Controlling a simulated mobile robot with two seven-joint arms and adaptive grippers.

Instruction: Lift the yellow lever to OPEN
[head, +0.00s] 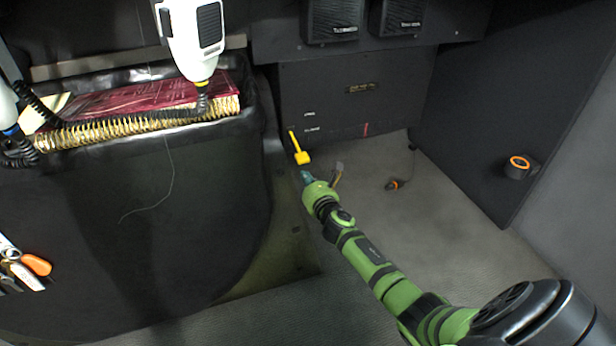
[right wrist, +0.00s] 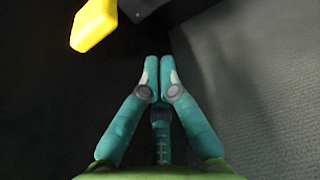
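The yellow lever (head: 301,153) is low on the dark panel in the middle of the head view, with a thin shaft and a thicker block at its lower end. That yellow block also shows at the upper left of the right wrist view (right wrist: 92,24). My right gripper (head: 305,175) is just below the lever's block, apart from it. In the right wrist view the gripper's teal fingers (right wrist: 158,72) meet at their tips with nothing between them. Small white labels sit on the panel right of the lever; I cannot read them surely. My left gripper is not in view.
A black bin (head: 190,190) with a red spiral-bound book (head: 150,98) stands at left. A white handset (head: 194,38) with a coiled cord hangs above it. An orange ring (head: 519,162) is on the right wall. The grey floor (head: 440,235) is mostly clear.

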